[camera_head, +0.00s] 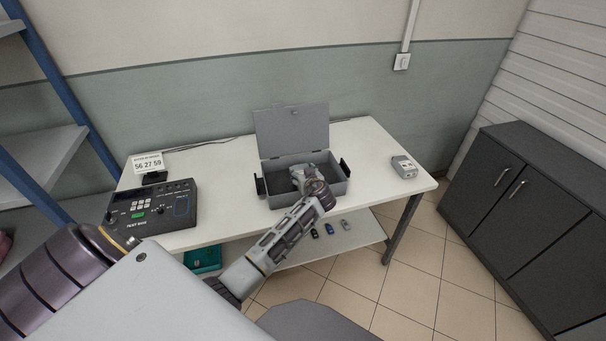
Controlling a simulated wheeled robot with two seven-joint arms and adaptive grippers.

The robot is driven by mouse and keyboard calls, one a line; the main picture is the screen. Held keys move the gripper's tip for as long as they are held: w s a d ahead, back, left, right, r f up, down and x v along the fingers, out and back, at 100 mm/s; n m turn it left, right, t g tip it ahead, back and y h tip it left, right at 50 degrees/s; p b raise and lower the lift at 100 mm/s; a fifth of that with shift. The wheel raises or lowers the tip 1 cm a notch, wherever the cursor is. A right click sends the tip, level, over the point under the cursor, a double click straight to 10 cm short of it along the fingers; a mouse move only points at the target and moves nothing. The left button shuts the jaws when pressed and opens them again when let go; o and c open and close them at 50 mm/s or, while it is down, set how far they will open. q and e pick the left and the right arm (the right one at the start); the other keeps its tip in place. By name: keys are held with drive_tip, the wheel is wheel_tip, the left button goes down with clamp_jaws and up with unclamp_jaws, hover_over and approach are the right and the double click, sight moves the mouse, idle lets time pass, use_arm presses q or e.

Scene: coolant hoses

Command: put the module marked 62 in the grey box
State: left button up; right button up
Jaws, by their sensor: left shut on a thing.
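The grey box (280,200) stands on the white table with its lid (291,131) raised upright at the back. I can read no 62 anywhere in view. My right gripper is not in view.
A black test device (153,211) and a sign reading 56 27 59 (149,163) stand at the table's left. A small grey device (404,167) lies at the right. Small modules (329,229) lie on the lower shelf, beside a teal tray (203,260).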

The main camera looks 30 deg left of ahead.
use_arm(q)
drive_tip(key=o, duration=0.9)
drive_tip(key=shift+f, duration=0.1)
drive_tip(key=shift+c, duration=0.2)
drive_tip(key=o, duration=0.5)
drive_tip(key=shift+o, duration=0.2)
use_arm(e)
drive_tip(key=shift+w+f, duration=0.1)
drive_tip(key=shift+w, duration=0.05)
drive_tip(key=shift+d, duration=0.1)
